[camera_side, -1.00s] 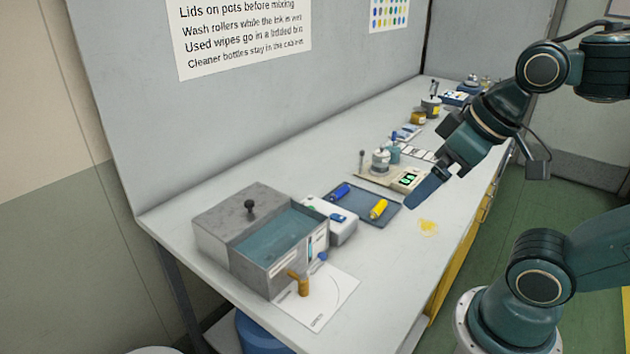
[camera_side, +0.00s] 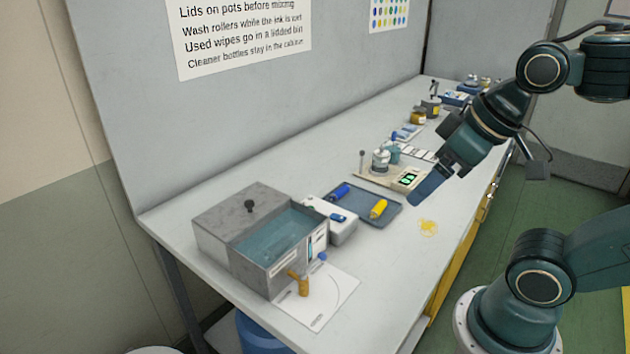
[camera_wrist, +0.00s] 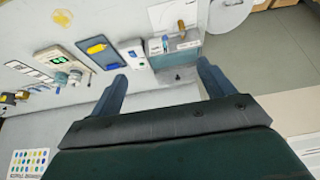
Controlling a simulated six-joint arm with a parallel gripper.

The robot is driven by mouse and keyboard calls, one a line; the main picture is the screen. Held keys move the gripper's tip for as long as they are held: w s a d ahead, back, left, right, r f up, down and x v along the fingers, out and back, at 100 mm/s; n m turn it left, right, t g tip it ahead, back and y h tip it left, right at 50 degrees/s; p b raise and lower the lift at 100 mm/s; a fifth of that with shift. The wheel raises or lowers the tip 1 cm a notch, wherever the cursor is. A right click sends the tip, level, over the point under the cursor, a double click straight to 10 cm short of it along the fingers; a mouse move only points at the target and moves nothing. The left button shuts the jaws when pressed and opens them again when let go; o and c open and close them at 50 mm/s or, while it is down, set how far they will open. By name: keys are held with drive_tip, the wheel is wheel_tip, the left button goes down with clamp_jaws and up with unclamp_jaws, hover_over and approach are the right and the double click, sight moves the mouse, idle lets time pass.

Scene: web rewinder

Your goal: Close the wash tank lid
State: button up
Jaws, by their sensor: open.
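The grey wash tank (camera_side: 262,240) stands at the near left end of the bench in the side view. Its grey lid (camera_side: 228,213) with a dark knob (camera_side: 250,206) covers the back part, and bluish liquid (camera_side: 277,240) shows in the uncovered front part. My gripper (camera_side: 425,190) is above the bench's right edge, well apart from the tank. In the wrist view my gripper (camera_wrist: 163,84) is open and empty, with its two fingers wide apart.
A scale (camera_side: 400,181) stands further back. A yellow smear (camera_side: 428,228) marks the bench.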

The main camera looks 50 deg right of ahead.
drive_tip(key=shift+w+r, duration=0.3)
drive_tip(key=shift+w, duration=0.15)
drive_tip(key=c, duration=0.7)
drive_tip(key=w, duration=0.1)
drive_tip(key=w+r, duration=0.1)
drive_tip(key=w, duration=0.1)
drive_tip(key=shift+w+a+r, duration=0.1)
drive_tip(key=shift+w+r, duration=0.3)
clamp_jaws()
drive_tip(key=w+a+r, duration=0.1)
drive_tip(key=w+r, duration=0.1)
drive_tip(key=w, duration=1.5)
drive_tip(key=w+a+f+n, duration=0.1)
drive_tip(key=w+f, duration=0.5)
drive_tip(key=w, duration=0.4)
drive_tip(key=w+a+f+g, duration=0.1)
drive_tip(key=w+f, duration=0.5)
drive_tip(key=w, duration=0.5)
drive_tip(key=shift+f+n+g+y, duration=0.3)
drive_tip(key=shift+f+n, duration=0.1)
